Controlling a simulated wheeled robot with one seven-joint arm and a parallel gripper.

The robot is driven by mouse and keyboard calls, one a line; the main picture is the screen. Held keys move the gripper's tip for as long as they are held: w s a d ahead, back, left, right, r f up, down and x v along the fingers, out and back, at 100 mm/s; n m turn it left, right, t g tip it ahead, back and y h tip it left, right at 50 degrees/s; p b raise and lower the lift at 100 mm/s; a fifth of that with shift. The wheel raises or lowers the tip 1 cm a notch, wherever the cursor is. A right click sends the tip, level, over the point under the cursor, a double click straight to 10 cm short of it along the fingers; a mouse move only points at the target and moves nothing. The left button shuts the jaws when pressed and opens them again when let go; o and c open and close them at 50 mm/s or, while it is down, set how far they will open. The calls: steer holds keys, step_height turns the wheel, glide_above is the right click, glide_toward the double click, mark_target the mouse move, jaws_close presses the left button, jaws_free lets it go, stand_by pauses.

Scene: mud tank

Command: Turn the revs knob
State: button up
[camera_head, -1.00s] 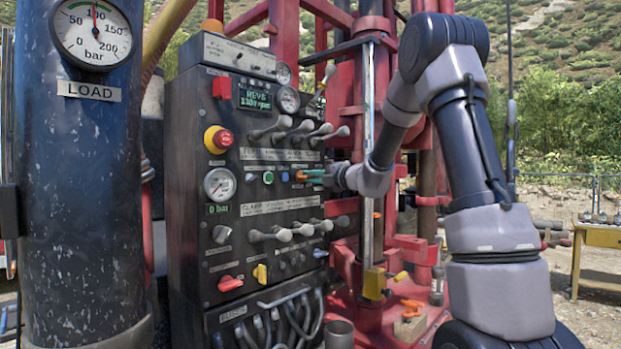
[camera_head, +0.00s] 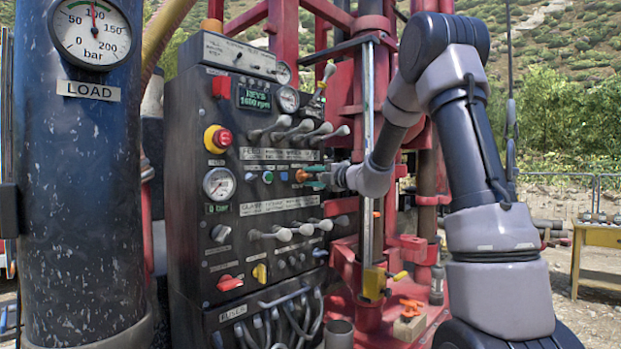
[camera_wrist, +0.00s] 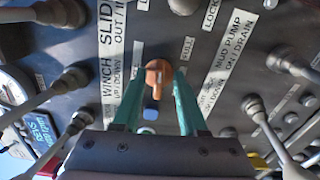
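The revs knob (camera_head: 301,175) is a small orange knob on the dark control panel (camera_head: 190,200). In the wrist view the knob (camera_wrist: 158,72) sits between the green fingertips. My gripper (camera_head: 313,176) reaches the panel from the right, with one finger above the knob and one below it. The contact itself is hard to make out. The green display (camera_head: 254,97) reads REVS and about 1600 rpm.
Grey-knobbed levers (camera_head: 297,129) stand out above the knob, and more levers (camera_head: 300,229) below it. A red emergency button (camera_head: 217,139) is at the panel's left. The red rig mast (camera_head: 375,120) stands behind my gripper. A blue cylinder (camera_head: 85,200) stands left of the panel.

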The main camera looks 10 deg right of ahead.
stand_by(0.3)
steer(key=v, duration=1)
steer(key=shift+s+d, duration=0.25)
steer(key=shift+s, duration=0.05)
steer(key=s+a+f+n+g, duration=0.1)
steer(key=s+a+n+g, duration=0.35)
steer(key=s+n, duration=0.4)
steer(key=s+a+n+g, duration=0.3)
steer(key=s+a+n, duration=0.2)
steer(key=s+n, duration=0.4)
steer(key=s+d+f+n+h, duration=0.2)
steer(key=s+d+n+h, duration=0.2)
steer(key=s+n, duration=0.3)
steer(key=s+d+f+n+h, duration=0.2)
steer(key=s+d+n+h, duration=0.2)
steer(key=n, duration=1.3)
steer(key=s, duration=0.3)
steer(key=shift+s+d+f+h, duration=0.25)
steer(key=shift+s+f+h, duration=0.05)
steer(key=shift+f, duration=0.1)
